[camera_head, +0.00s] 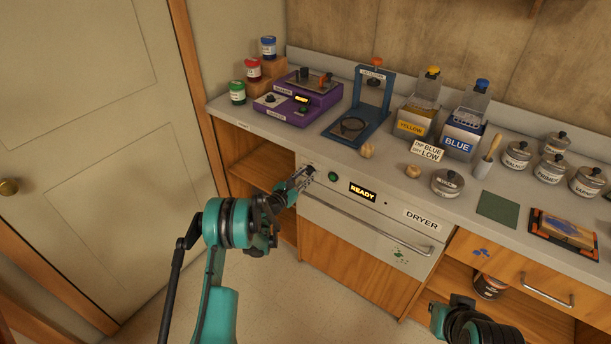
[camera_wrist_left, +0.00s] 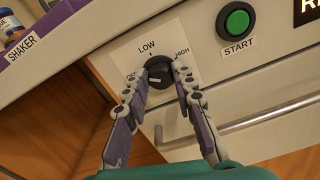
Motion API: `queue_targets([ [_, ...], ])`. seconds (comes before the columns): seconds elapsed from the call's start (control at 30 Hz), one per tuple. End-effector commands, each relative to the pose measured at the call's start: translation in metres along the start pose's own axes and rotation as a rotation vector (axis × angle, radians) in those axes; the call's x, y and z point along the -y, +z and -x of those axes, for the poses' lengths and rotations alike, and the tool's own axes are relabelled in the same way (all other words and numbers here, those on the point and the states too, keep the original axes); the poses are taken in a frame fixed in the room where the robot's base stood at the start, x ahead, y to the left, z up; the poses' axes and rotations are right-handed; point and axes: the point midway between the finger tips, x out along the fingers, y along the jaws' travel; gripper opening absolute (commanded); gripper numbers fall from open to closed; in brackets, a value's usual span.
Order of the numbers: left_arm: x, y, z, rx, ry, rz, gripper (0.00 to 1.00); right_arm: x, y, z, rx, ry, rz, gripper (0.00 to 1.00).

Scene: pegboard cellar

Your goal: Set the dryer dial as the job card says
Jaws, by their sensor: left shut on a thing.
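The dryer (camera_head: 380,222) is a white-fronted unit under the counter, and its display (camera_head: 362,192) reads READY. Its black dial (camera_wrist_left: 158,71) sits on a plate with LOW at the top, HIGH at the right and a partly hidden label at the left. My left gripper (camera_head: 306,174) is shut on the dial, one finger on each side. A pale mark shows low on the knob; I cannot tell which setting it points to. The job card (camera_head: 428,150) on the counter reads DIP BLUE, DRY LOW. My right gripper (camera_head: 458,304) is low at the right, its fingers unclear.
A green START button (camera_wrist_left: 237,21) is right of the dial. The purple shaker (camera_head: 298,98), blue press (camera_head: 362,110), yellow bin (camera_head: 415,118) and blue bin (camera_head: 462,135) stand on the counter. Several lidded tins are at the right. A drawer handle (camera_head: 548,290) sticks out below.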

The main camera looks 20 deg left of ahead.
Motion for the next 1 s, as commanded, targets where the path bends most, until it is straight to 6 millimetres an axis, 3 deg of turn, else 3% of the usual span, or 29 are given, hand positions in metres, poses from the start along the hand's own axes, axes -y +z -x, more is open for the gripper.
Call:
queue_targets([
  [0.6,0.002,-0.0005,-0.0002,0.0,0.0,-0.58,0.0,0.0,0.0,0.0,0.0,0.0,0.0,0.0],
  [1.0,0.0028,-0.0011,-0.0002,0.0,0.0,-0.871,0.0,0.0,0.0,0.0,0.0,0.0,0.0,0.0],
])
